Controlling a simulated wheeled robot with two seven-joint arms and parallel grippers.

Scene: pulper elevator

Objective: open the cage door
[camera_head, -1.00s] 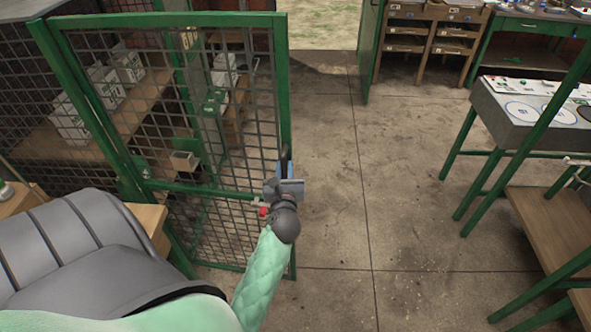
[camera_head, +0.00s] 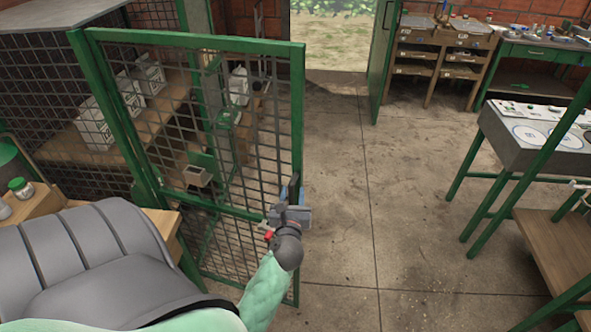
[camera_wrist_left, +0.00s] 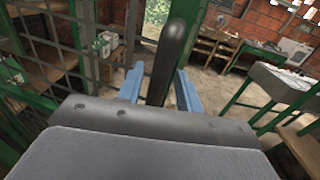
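The cage door (camera_head: 247,220) is a green frame with wire mesh, left of centre in the head view. Its free edge is on the right, and the cage mesh shows beyond its left side. How far it stands open is hard to tell. My left gripper (camera_head: 293,197) is at this free edge, around mid-height. My right gripper is not in view.
Behind the mesh, a wooden shelf holds white boxes (camera_head: 97,125). Bare concrete floor (camera_head: 370,210) lies right of the door. A grey-topped bench (camera_head: 500,140) on green legs and a wooden shelf rack (camera_head: 550,245) stand at right. A small wooden table with jars (camera_head: 20,188) is at left.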

